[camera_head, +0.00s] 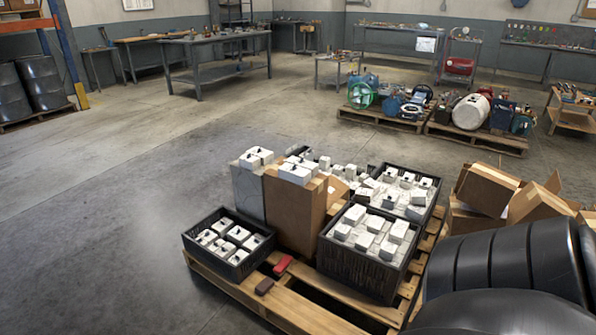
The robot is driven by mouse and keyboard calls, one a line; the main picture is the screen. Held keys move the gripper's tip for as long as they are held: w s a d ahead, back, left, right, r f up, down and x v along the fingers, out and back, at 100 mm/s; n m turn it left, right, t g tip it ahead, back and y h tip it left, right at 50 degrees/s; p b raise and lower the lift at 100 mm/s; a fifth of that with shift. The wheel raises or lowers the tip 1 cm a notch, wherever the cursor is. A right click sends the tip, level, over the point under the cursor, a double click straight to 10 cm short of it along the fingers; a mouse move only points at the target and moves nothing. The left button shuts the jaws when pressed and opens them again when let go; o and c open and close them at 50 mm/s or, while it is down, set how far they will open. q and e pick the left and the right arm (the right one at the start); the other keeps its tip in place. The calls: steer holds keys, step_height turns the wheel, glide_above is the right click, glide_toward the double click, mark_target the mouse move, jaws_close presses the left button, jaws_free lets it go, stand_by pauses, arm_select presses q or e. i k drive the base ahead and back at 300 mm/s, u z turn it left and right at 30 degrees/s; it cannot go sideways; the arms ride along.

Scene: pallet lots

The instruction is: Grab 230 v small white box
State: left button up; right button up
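Several small white boxes with dark marks lie in the black crate (191,243) at the front left of the near pallet. More white boxes fill the front right black crate (342,264) and the back right black crate (433,198). White boxes (295,173) also sit on top of a tall brown carton (290,215), and others (256,157) on a grey block (247,193) beside it. I cannot read any label, so I cannot tell which box is the 230 v one. Neither of my grippers shows in this view.
Open cartons (488,189) and large black rounded shapes (510,265) crowd the right. The floor at left is clear. Loaded pallets (476,137) stand behind.

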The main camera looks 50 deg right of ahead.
mark_target(341, 232)
steer(key=u, duration=0.1)
steer(key=i, duration=1.8)
steer(key=z, duration=1.55)
steer(key=i, duration=0.95)
steer(key=z, duration=0.9)
steer(key=i, duration=0.45)
steer(key=u, duration=0.05)
